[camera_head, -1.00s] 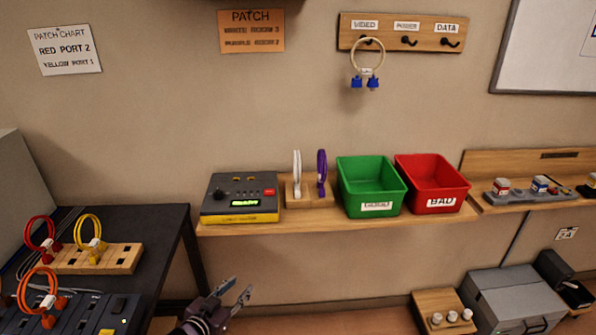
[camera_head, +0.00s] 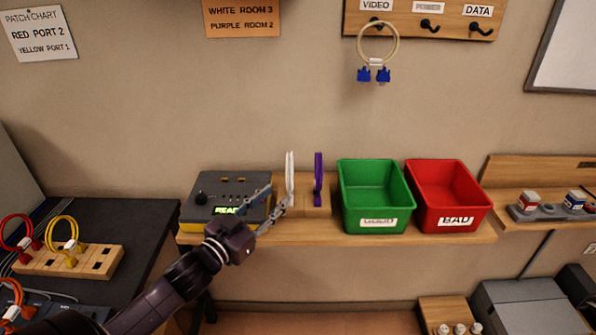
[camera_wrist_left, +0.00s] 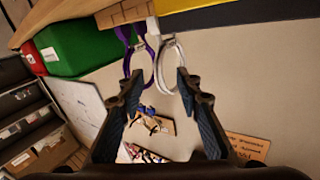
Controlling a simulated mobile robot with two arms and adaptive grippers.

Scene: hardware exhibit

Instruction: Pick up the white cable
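The white cable (camera_head: 290,176) stands upright as a coiled loop in a small wooden holder (camera_head: 305,207) on the wall shelf. A purple cable (camera_head: 318,178) stands just right of it in the same holder. My left gripper (camera_head: 268,205) is open in front of the shelf, just left of the white cable. In the left wrist view, the white cable loop (camera_wrist_left: 160,65) lies ahead, between the spread fingers (camera_wrist_left: 156,92) in the picture, with the purple loop (camera_wrist_left: 128,65) beside it. Whether a finger touches the white cable cannot be told. My right gripper is not in view.
A grey and yellow tester box (camera_head: 245,188) is behind my left gripper. A green bin (camera_head: 345,210) and a red bin (camera_head: 480,210) stand right of the holder. A cable with blue plugs (camera_head: 378,50) hangs above. Red and yellow cables stand in a wooden block (camera_head: 92,262) at left.

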